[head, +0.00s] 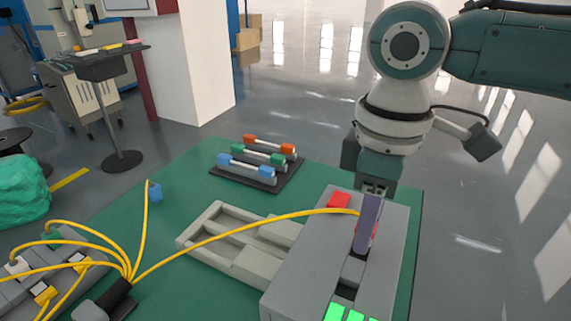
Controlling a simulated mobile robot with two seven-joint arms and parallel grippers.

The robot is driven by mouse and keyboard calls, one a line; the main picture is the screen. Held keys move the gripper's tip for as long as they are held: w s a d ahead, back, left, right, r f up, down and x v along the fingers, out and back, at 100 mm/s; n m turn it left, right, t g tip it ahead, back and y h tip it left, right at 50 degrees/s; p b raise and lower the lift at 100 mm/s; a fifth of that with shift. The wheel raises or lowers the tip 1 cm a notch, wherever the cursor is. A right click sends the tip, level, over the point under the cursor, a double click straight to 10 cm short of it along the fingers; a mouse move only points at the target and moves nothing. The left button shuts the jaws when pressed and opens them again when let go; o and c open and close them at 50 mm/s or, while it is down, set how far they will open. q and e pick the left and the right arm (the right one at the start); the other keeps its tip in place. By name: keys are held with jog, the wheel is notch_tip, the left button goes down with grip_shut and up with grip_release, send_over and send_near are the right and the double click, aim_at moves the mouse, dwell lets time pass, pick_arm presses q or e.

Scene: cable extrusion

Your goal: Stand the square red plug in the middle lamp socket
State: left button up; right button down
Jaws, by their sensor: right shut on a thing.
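My right gripper (366,250) points down over the grey lamp box (300,265) and is shut. A little red (374,231) shows beside its finger, which fits the red plug. A yellow cable runs into the fingers from the left. The fingers hide most of the plug, and I cannot tell whether it touches a socket. A dark recess (352,268) lies in the box top just below the fingertips. Bright green lamps (335,311) glow at the box's near end, and a red block (338,200) sits at its far end. My left gripper is not in view.
An empty beige tray (205,222) lies left of the box. A dark rack (268,183) with blue, green and red-orange ended pieces stands behind it. Yellow cables (165,262) fan from a black holder at front left. Green tabletop is free at the back.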

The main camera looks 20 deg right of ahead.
jog(key=shift+f+b, duration=0.55)
jog(key=shift+f, duration=0.55)
